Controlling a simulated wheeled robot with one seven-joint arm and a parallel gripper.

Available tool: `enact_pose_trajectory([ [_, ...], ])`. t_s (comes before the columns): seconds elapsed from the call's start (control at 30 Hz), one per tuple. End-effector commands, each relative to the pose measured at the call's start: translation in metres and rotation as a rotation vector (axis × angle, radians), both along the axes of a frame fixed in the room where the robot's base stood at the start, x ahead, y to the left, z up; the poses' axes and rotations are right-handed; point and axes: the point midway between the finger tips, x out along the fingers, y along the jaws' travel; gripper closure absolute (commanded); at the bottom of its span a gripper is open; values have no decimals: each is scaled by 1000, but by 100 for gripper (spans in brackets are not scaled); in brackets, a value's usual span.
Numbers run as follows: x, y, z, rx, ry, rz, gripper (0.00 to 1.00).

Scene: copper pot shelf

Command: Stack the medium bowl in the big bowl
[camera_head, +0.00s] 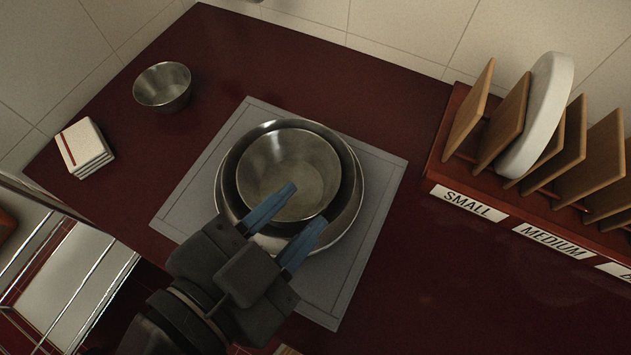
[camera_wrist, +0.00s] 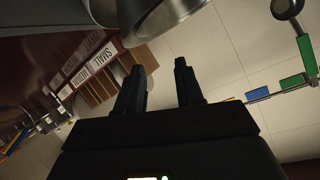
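The big bowl (camera_head: 351,204), a shiny metal bowl, stands on a grey mat in the head view. The medium bowl (camera_head: 290,160), also metal, sits inside it, with the big bowl's rim showing around it. I cannot tell if it rests fully on the bottom. My gripper (camera_head: 306,205) has blue fingers spread apart, overlapping the near side of the bowls in the picture. In the wrist view my gripper (camera_wrist: 159,66) is open, with nothing between the fingertips. Metal bowl surfaces show beyond it at the top; which bowl is which is unclear there.
The grey mat (camera_head: 190,205) lies on a dark red counter. A small metal bowl (camera_head: 162,87) stands at the back left, near stacked white tiles (camera_head: 84,147). A rack (camera_head: 436,170) with wooden dividers, a white disc (camera_head: 541,115) and size labels stands at right.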

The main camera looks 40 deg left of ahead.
Motion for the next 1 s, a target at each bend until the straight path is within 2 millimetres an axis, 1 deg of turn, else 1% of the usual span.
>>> enact_pose_trajectory([
  [0.03, -10, 0, 4, 3, -1, 4, 63],
  [0.1, -23, -1, 9, 2, -1, 3, 63],
  [0.2, -37, -3, 15, 2, -1, 2, 63],
  [0.33, -49, -4, 20, 1, -2, 1, 63],
  [0.5, -55, -5, 22, 0, 0, 0, 63],
  [1.0, -55, -5, 22, 0, 0, 0, 63],
])
